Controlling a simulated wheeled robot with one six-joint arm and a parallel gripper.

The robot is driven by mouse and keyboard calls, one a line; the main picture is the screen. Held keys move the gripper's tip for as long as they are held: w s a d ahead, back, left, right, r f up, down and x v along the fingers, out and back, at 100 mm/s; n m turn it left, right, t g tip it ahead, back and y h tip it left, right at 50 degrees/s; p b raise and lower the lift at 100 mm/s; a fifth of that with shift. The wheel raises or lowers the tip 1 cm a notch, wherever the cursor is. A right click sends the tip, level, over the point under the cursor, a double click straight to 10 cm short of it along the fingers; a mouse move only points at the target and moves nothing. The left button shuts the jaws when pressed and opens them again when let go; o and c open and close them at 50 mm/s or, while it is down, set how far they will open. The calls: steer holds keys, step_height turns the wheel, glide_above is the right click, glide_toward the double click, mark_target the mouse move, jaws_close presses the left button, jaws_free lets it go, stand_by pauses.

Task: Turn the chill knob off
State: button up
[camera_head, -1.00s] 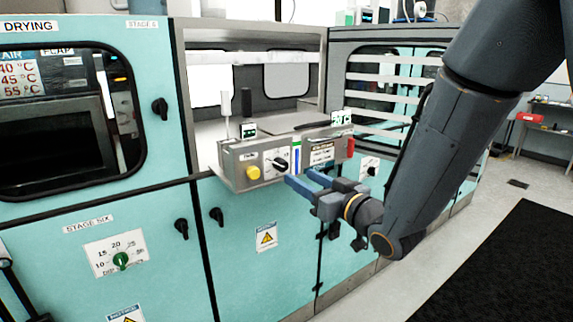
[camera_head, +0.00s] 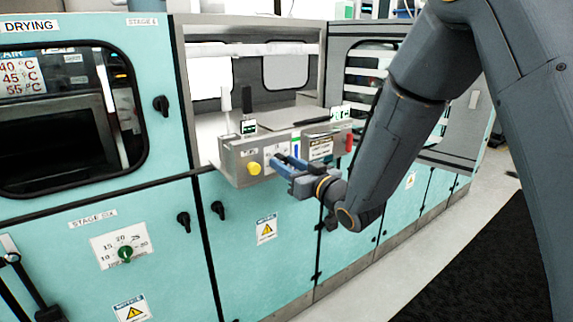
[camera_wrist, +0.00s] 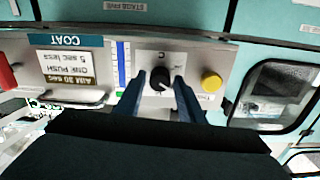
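A black knob (camera_wrist: 160,78) with a pale pointer line sits on a white label on the front of a grey control box (camera_head: 240,172). Its lettering is upside down and too small to read in the wrist view. My gripper (camera_wrist: 160,76) has its two blue fingers apart, one on each side of the knob, with small gaps showing. Whether either finger touches it I cannot tell. In the head view my gripper (camera_head: 282,162) is at the box front and covers the knob.
A yellow button (camera_head: 253,168) is beside the knob, and a red part (camera_head: 349,142) is at the box's far end. A green dial (camera_head: 125,254) is on the stage six panel. Black latches (camera_head: 218,209) stick out from the teal doors. Open floor lies to the right.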

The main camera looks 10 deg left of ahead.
steer(key=c, duration=0.7)
steer(key=shift+n+b, duration=0.3)
steer(key=shift+b, duration=0.05)
steer(key=n+b, duration=1.1)
steer(key=b, duration=0.1)
steer(key=shift+n+b, duration=0.3)
steer(key=shift+b, duration=0.05)
